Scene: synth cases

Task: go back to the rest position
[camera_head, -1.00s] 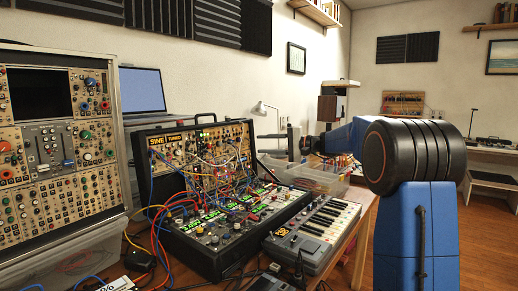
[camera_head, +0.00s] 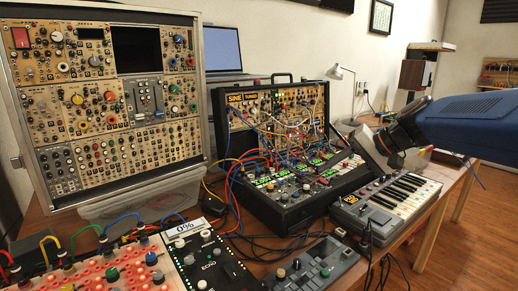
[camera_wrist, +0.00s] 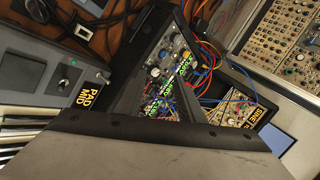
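My gripper (camera_head: 372,150) is at the right of the head view, at the end of my blue arm, which comes in from the right edge. It hangs over the gap between the black synth case (camera_head: 292,190) and the small keyboard (camera_head: 398,196), and seems to hold nothing. In the wrist view a large grey part, probably of my gripper, fills the bottom. Beyond it the black case shows rotated, with its label at lower right.
A tall modular rack (camera_head: 105,115) stands on a clear bin (camera_head: 140,207) at left. A laptop (camera_head: 222,50) is behind it. Patch cables loop across the table, and small effect boxes (camera_head: 318,266) lie in front. Open floor (camera_head: 490,225) shows at right.

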